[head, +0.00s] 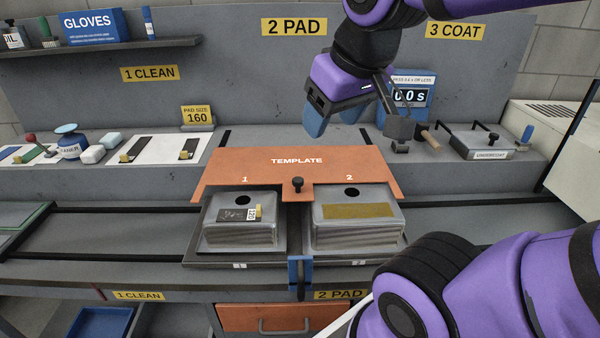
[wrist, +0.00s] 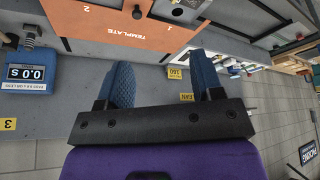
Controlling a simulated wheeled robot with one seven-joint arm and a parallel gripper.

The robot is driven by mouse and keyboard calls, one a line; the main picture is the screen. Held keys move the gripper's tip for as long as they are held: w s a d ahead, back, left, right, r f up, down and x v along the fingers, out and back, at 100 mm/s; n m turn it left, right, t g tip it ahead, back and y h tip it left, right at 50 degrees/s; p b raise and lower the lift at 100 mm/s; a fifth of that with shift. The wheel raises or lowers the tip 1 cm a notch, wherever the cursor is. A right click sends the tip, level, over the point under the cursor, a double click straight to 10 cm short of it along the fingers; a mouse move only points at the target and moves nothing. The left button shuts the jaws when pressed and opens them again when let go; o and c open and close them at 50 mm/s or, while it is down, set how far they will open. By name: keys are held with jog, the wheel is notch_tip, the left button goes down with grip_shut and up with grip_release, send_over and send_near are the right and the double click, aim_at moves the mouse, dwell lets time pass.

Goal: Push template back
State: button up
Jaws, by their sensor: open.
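The orange template (head: 296,163) lies over the back part of two upturned metal sinks, sink 1 (head: 240,236) on the left and sink 2 (head: 355,236) on the right. A black knob (head: 297,184) stands near its front edge, between the numbers 1 and 2. The template also shows at the top of the wrist view (wrist: 120,25), with its knob (wrist: 137,12). My gripper (head: 333,133) is above and behind the template, to the right of its middle. Its blue fingers (wrist: 165,82) are apart with nothing between them.
A timer (head: 411,97) stands at the back right, with a hammer-like tool (head: 403,130) near it. An undercoat tray (head: 487,146) is at the right. Pads (head: 188,149) lie on white boards at the left. A blue clamp (head: 300,270) sits at the front between the sinks.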

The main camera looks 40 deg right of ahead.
jog(key=w+d+f+g+h, duration=0.1)
jog(key=w+d+f+g, duration=0.1)
jog(key=w, duration=0.6)
jog(key=n+g+y, duration=0.1)
jog(key=n+g, duration=0.1)
jog(key=g, duration=0.1)
send_over(298, 179)
notch_tip(298, 179, down, 15)
notch_tip(298, 179, down, 11)
jog(key=shift+f, duration=0.2)
jog(key=shift+c, duration=0.2)
jog(key=shift+w, duration=0.1)
grip_shut()
